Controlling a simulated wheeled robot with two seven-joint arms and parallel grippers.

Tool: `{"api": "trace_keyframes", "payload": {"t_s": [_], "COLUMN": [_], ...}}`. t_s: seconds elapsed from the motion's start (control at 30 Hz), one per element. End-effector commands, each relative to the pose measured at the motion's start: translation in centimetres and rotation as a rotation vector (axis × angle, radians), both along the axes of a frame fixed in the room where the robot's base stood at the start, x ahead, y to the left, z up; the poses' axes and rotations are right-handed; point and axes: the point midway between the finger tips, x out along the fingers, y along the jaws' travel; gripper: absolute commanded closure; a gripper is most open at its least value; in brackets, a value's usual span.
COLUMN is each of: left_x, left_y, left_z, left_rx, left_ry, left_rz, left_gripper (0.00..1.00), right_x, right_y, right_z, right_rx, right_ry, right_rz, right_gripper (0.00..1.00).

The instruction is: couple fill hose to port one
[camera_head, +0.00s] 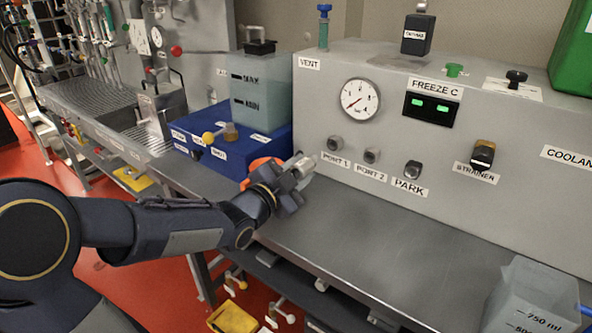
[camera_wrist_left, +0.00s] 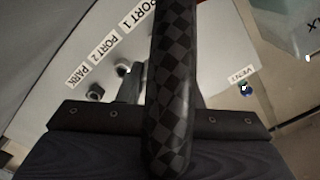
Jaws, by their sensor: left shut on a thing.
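Port one (camera_head: 335,143) is a round grey fitting on the grey panel, above its PORT 1 label. My left gripper (camera_head: 292,178) is in front of the panel, left of and lower than port one. It is shut on the fill hose, a dark checkered tube (camera_wrist_left: 172,90) that runs up the middle of the left wrist view. A silver end (camera_head: 301,166) shows at the gripper, apart from port one in the picture; the depth gap is unclear. In the wrist view the hose hides the panel behind it, and port one cannot be made out. My right gripper is not in view.
Port 2 (camera_head: 372,155) and the PARK fitting (camera_head: 413,169) sit right of port one. A gauge (camera_head: 360,98) is above. A blue box (camera_head: 222,150) with a clear tank (camera_head: 258,98) stands behind my gripper. The bench (camera_head: 390,240) is clear up to a beaker (camera_head: 535,300) at right.

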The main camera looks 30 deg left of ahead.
Motion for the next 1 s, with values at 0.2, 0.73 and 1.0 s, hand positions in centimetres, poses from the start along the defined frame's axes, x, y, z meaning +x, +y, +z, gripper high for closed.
{"api": "trace_keyframes", "payload": {"t_s": [0.2,0.73,1.0], "left_x": [0.0,3.0,5.1], "left_y": [0.0,-0.5,-0.7], "left_z": [0.1,-0.1,0.0], "left_rx": [0.001,0.000,0.001], "left_ry": [-0.003,-0.004,-0.003], "left_rz": [0.000,-0.002,-0.001], "left_gripper": [0.95,0.95,0.95], "right_x": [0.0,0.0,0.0], "right_y": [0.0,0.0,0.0], "right_z": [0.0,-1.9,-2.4], "right_rx": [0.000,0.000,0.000], "right_ry": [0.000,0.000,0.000], "right_rz": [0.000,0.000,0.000], "right_gripper": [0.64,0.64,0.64]}}
